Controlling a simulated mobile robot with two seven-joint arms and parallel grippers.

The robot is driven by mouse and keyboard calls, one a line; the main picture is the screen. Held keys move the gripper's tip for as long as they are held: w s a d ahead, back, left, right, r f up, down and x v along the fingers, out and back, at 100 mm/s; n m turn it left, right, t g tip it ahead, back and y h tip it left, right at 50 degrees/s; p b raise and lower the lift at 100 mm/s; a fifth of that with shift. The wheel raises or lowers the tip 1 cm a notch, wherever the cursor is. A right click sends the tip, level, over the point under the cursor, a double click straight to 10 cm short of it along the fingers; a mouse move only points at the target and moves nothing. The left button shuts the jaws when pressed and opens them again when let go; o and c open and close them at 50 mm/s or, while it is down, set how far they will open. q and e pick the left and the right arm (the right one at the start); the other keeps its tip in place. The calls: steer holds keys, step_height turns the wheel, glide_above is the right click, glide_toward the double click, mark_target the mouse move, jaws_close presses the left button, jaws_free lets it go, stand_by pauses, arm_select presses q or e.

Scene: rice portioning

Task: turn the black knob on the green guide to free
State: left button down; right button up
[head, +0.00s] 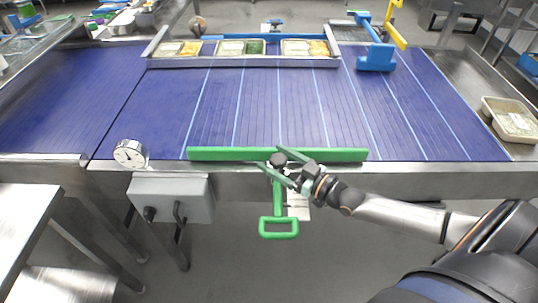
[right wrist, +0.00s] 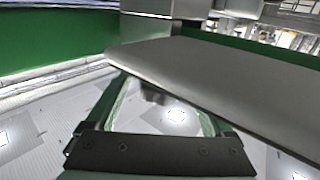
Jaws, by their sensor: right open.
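The green guide (head: 230,154) is a long bar along the near edge of the blue conveyor, with a green loop handle (head: 278,234) hanging below it. The black knob (head: 279,159) sits at the guide's middle, above the handle's stem. My right gripper (head: 270,157) is open, with its two green fingers on either side of the knob. I cannot tell whether they touch it. In the right wrist view, green guide surfaces (right wrist: 50,35) show behind a large grey shape that hides much of the scene; the knob is not clear there. My left gripper is not in view.
A white dial gauge (head: 130,153) stands at the conveyor's near edge, above a grey control box (head: 172,198). Food trays (head: 240,47) line the far side. A blue scoop-like fixture (head: 377,58) and a tray (head: 511,120) are at the right. The blue belt (head: 270,105) is clear.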

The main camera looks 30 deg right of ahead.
steer(key=shift+x, duration=1.3)
steer(key=c, duration=1.4)
steer(key=shift+o, duration=0.2)
steer(key=n+y+b, duration=0.1)
steer(key=b, duration=0.2)
steer(key=shift+a+f+g+y+b, duration=0.15)
steer(key=shift+g+y+b, duration=0.15)
steer(key=shift+g+y, duration=0.1)
steer(key=shift+n+y+b, duration=0.3)
steer(key=shift+b, duration=0.05)
steer(key=shift+s, duration=0.1)
steer(key=shift+r, duration=0.2)
